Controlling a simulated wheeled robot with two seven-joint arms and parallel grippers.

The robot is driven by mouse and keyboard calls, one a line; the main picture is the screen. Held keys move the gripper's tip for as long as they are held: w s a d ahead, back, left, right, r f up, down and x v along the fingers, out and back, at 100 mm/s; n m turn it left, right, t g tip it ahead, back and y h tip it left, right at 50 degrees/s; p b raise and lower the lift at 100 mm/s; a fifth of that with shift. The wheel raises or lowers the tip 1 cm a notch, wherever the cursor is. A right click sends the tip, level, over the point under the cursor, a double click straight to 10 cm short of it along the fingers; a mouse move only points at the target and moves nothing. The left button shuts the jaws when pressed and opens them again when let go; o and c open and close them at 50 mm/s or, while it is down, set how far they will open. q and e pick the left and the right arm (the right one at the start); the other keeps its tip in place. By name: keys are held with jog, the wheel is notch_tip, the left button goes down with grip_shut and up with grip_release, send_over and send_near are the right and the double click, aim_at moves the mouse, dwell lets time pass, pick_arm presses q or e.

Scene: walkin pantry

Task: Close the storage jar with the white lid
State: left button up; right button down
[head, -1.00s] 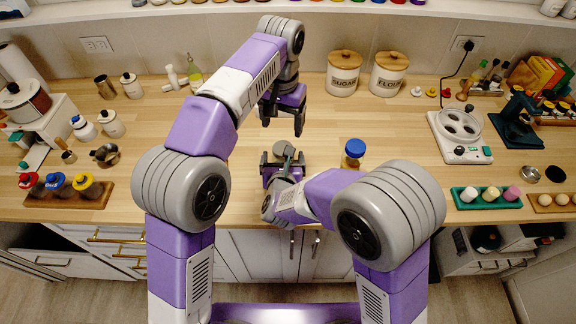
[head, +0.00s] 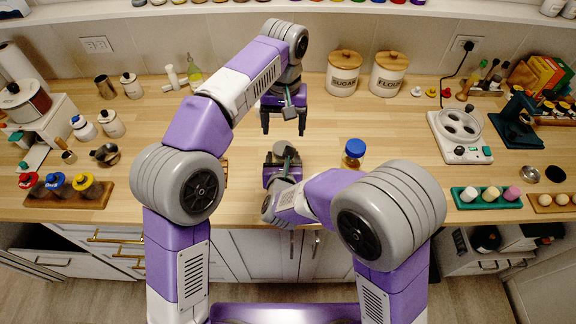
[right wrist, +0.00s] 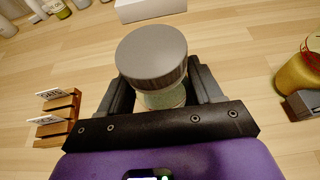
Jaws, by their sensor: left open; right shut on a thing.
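My right gripper (right wrist: 155,92) is shut around a small pale, greenish jar (right wrist: 162,98), with one finger on each side. A grey, ribbed round top (right wrist: 152,58) sits over this jar; I cannot tell whether it is screwed tight. In the head view the grey top (head: 281,149) shows at the counter's front, partly behind my right gripper (head: 283,165). My left gripper (head: 284,131) is open and empty, pointing down behind and above the jar. I cannot make out a loose white lid with certainty.
A blue-lidded amber jar (head: 354,152) stands right of the held jar. A small wooden rack with labels (right wrist: 57,118) lies to its left. Sugar (head: 343,73) and flour (head: 388,73) canisters stand at the back. The counter right of my left gripper is mostly clear.

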aim_at(283, 148)
pick_arm(q)
jog(key=n, duration=0.4)
jog(key=shift+n, duration=0.4)
jog(key=n, duration=0.2)
jog(key=r+n, duration=0.1)
jog(key=n, duration=0.2)
jog(key=shift+w+a, duration=0.1)
jog(key=shift+a, duration=0.1)
jog(key=shift+f, duration=0.1)
jog(key=shift+f, duration=4)
